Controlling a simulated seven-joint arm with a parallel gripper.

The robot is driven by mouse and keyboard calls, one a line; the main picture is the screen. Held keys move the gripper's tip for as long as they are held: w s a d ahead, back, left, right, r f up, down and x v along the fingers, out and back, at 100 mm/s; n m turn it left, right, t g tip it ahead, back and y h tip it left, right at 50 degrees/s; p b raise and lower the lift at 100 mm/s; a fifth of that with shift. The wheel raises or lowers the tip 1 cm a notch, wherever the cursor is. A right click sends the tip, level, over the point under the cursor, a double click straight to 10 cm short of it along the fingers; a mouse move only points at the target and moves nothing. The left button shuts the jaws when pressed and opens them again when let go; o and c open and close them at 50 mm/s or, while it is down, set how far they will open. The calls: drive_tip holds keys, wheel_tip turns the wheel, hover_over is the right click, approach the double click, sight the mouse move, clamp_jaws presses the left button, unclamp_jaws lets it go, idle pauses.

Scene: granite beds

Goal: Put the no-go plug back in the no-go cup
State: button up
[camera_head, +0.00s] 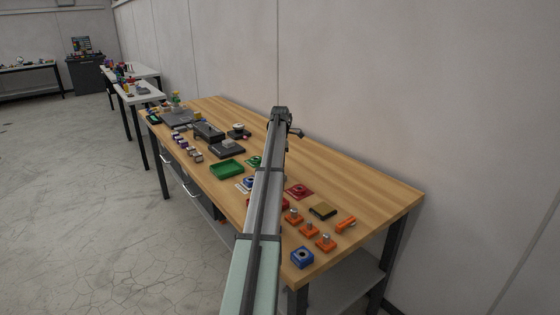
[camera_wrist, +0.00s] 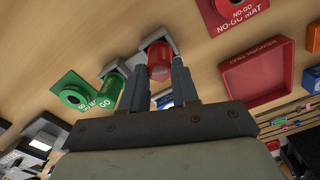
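A red cylinder (camera_wrist: 159,62) with small lettering shows at my fingertips in the wrist view, against a grey block. I cannot tell whether it is the no-go plug or the no-go cup. My gripper (camera_wrist: 160,70) has a gap between its fingers. Whether they touch the red cylinder or it lies beyond them is unclear. A similar green cylinder (camera_wrist: 108,91) stands to the left beside another grey block. In the head view my gripper (camera_head: 288,122) is above the bench's back part, and its fingertips are hidden. The red NO-GO mat (camera_wrist: 238,20) is at upper right in the wrist view.
A red tray (camera_wrist: 257,74) lies below the red mat in the wrist view. A green mat (camera_wrist: 72,92) is at left. The bench's back right strip is clear.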

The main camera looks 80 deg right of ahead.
drive_tip(key=o, duration=0.5)
drive_tip(key=shift+r, duration=0.1)
wheel_tip(320, 180, up, 14)
idle(0.5)
